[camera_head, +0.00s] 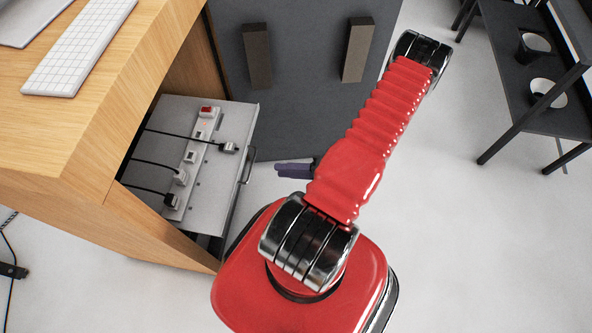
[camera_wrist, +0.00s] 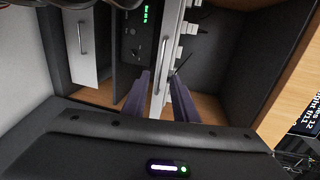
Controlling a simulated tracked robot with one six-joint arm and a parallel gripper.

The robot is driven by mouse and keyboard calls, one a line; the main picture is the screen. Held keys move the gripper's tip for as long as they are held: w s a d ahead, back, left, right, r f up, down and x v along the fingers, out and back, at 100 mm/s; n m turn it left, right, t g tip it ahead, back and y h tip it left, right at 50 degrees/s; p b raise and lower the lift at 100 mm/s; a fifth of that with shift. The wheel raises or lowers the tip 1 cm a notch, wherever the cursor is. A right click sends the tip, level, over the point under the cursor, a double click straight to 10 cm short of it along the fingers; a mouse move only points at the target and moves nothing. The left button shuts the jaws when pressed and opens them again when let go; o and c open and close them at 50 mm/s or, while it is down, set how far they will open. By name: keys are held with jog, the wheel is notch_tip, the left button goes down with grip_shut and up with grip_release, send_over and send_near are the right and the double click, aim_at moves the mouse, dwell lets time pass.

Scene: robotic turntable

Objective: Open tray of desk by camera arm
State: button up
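The desk's grey tray (camera_head: 228,148) stands out from the wooden desk (camera_head: 150,60) in the head view. A bar handle (camera_head: 246,166) is on its front edge. My gripper's purple fingers (camera_head: 280,170) point left toward the handle, with a gap in this view. In the wrist view, the two fingers (camera_wrist: 160,80) are spread apart, and the tray handle (camera_wrist: 166,50) appears between and beyond their tips. I cannot tell whether either finger touches it. The inside of the desk behind the tray is partly hidden.
A white power strip (camera_head: 190,160) with plugs and cables lies in the tray. A white keyboard (camera_head: 80,45) is on the desk. A dark panel (camera_head: 305,75) stands behind my arm, and a black shelf (camera_head: 535,80) is at right. The pale floor (camera_head: 480,250) at lower right is clear.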

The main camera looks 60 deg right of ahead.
jog(key=shift+v, duration=1.65)
jog(key=s+a+r+m+g+y, duration=0.3)
jog(key=s+a+r+g+y, duration=0.1)
jog(key=a+r+g, duration=0.15)
jog(key=w+a+r+n+g+h, duration=0.2)
jog(key=w+a+r+n+h, duration=0.15)
jog(key=r, duration=0.65)
jog(key=w+a+r+n+g+h, duration=0.2)
jog(key=w+r+n+g+h, duration=0.15)
jog(key=r, duration=0.55)
jog(key=w+a+r+n+g+h, duration=0.2)
jog(key=w+r+n+h, duration=0.25)
jog(key=r, duration=0.55)
jog(key=a+r+n+t, duration=0.4)
jog(key=a+r, duration=0.5)
jog(key=a, duration=0.3)
jog(key=shift+w+r+y, duration=0.25)
jog(key=shift+w+y, duration=0.15)
jog(key=shift+y, duration=0.05)
